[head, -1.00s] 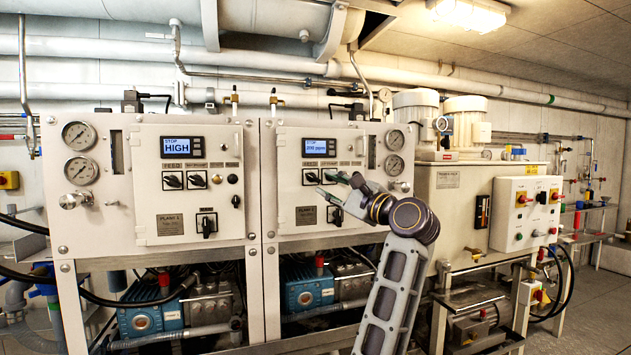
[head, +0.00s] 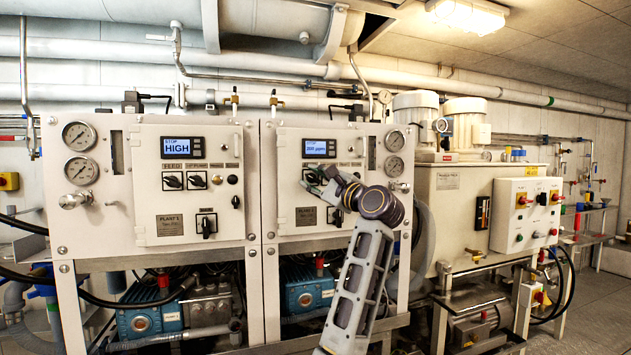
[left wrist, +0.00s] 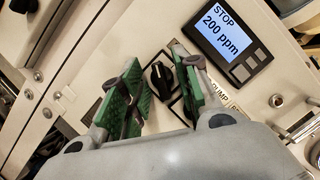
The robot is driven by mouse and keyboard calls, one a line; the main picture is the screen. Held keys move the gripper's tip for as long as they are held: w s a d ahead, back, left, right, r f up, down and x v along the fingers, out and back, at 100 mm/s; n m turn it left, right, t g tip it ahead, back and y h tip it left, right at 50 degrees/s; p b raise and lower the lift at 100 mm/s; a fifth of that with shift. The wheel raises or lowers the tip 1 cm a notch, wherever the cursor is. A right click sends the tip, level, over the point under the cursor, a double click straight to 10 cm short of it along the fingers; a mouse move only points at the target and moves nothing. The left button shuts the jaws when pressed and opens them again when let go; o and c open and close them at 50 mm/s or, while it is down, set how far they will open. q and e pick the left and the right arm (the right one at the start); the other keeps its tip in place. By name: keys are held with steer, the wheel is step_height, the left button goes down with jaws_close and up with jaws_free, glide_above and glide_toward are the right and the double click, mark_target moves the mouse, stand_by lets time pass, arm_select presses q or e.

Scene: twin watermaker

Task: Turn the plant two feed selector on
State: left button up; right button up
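The plant two panel (head: 289,230) is the right one of two white cabinets in the head view. Its display (left wrist: 226,34) reads STOP and 200 ppm in the left wrist view. A black selector knob (left wrist: 160,79), apparently the feed selector below the display, shows between my left gripper's green-padded fingers. My left gripper (left wrist: 156,62) is open, one finger on each side of this knob; contact cannot be told. In the head view my left gripper (head: 316,180) covers the selector row. A neighbouring selector is partly hidden by the right finger. My right gripper is not in view.
The plant one panel (head: 145,200) stands to the left, its display reading STOP and HIGH. Gauges (head: 395,154) sit at the plant two panel's right edge. A control box (head: 525,213) with red and yellow switches is further right.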

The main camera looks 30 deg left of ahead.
arm_select(q)
steer(key=shift+c, duration=0.2)
jaws_close()
